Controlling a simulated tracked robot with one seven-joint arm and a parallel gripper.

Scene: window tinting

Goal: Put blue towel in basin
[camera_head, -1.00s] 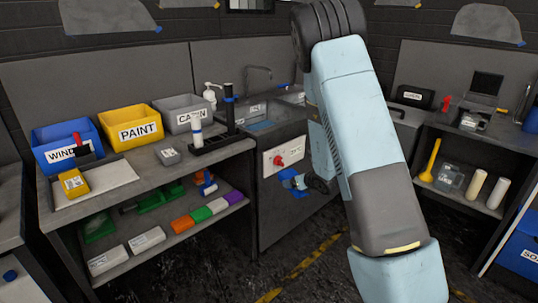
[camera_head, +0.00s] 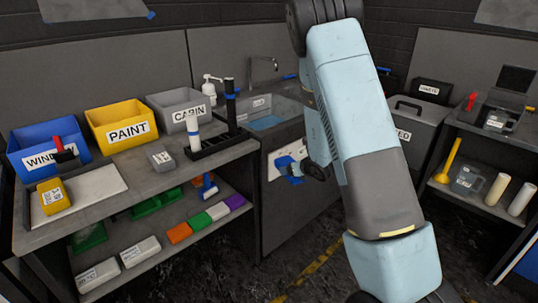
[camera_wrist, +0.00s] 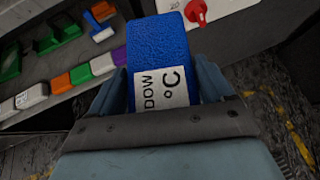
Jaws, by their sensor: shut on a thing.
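The blue towel (camera_wrist: 160,50) is a folded block with a white label, partly readable as "DOW °C". My gripper (camera_wrist: 160,85) is shut on it, with a finger on each side. In the head view the towel (camera_head: 284,161) shows as a small blue patch in front of the sink cabinet's white panel, below the counter edge. My arm hides part of this area. The basin (camera_head: 288,119) is the grey sink set in the counter, with blue water in it and a faucet behind. It lies above and behind my gripper in the head view.
Left of the basin, a bench holds blue, yellow (camera_head: 121,124) and grey bins, a pump bottle (camera_head: 211,90) and a black rack (camera_head: 216,145) with upright tools. A red knob (camera_wrist: 196,12) is on the cabinet front near the towel. A shelf unit (camera_head: 470,195) stands at right.

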